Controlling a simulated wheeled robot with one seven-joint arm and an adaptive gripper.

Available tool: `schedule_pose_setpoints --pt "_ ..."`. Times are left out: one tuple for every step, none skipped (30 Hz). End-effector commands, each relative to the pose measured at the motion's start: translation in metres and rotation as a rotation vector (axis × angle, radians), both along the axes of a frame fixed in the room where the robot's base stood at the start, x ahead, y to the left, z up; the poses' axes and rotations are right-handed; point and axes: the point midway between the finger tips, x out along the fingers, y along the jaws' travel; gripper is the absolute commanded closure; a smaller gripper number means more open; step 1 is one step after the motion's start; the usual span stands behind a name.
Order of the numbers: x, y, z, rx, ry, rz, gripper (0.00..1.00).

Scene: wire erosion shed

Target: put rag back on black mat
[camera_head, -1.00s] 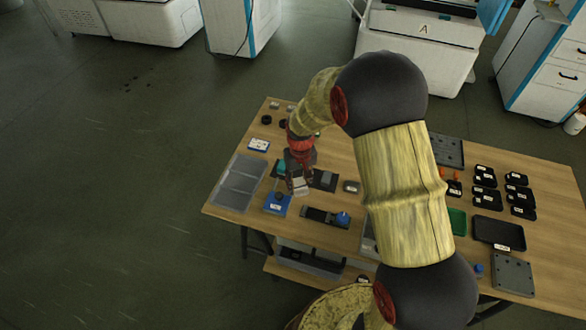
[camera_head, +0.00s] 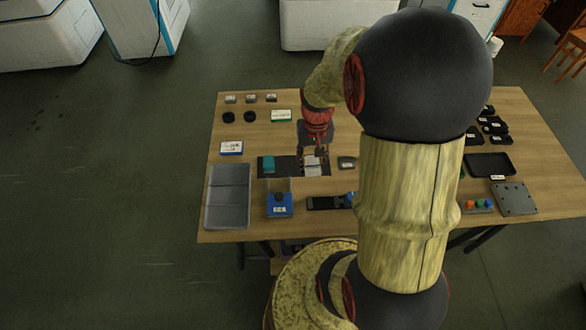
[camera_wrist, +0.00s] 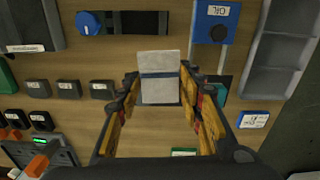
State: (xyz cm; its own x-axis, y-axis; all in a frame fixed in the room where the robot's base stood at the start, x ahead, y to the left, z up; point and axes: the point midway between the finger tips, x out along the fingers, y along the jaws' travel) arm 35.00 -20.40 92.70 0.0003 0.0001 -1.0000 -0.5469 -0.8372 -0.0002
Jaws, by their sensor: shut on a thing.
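My gripper (camera_head: 314,158) is shut on the rag (camera_head: 313,169), a pale grey folded cloth with a dark blue stripe. In the wrist view the rag (camera_wrist: 159,88) sits between the two fingers (camera_wrist: 158,82). The black mat (camera_head: 287,168) is a dark strip on the wooden table, with a teal block (camera_head: 268,164) at its left end. In the head view the rag appears over the right part of the mat. The rag hides much of the mat in the wrist view, and I cannot tell whether they touch.
A blue oil container (camera_head: 279,205) and a black holder with a blue knob (camera_head: 328,202) stand at the near side. A grey tray (camera_head: 228,195) lies at the left. A small grey block (camera_head: 347,162) sits right of the rag. My arm covers the table's middle right.

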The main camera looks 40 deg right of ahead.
Motion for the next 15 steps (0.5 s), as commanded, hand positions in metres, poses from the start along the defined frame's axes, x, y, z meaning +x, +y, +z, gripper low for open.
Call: schedule_pose_setpoints --pt "-0.011 -0.005 -0.001 -0.001 -0.002 -0.028 0.87" --pt "-0.015 -0.007 -0.001 -0.001 -0.002 -0.039 0.87" --pt "-0.020 -0.009 -0.001 -0.001 -0.001 -0.051 0.87" --pt "-0.022 -0.010 -0.001 -0.001 -0.001 -0.057 0.87" --pt "-0.024 -0.011 -0.001 -0.001 -0.001 -0.062 0.87" --pt "-0.023 -0.011 -0.003 0.000 0.000 -0.066 0.87" --pt "-0.022 -0.012 -0.004 0.000 0.000 -0.068 0.87" --pt "-0.019 -0.012 -0.006 0.001 0.001 -0.068 0.87" --pt "-0.013 -0.012 -0.010 0.001 0.002 -0.068 0.87" --pt "-0.007 -0.013 -0.012 0.001 0.001 -0.068 0.87" --pt "0.000 -0.013 -0.016 0.001 0.002 -0.067 0.87" --pt "0.009 -0.013 -0.020 0.001 0.001 -0.066 0.87" --pt "0.016 -0.014 -0.024 0.002 0.003 -0.066 0.87" --pt "0.023 -0.014 -0.026 0.001 0.002 -0.066 0.87" --pt "0.031 -0.015 -0.031 0.002 0.003 -0.065 0.87"
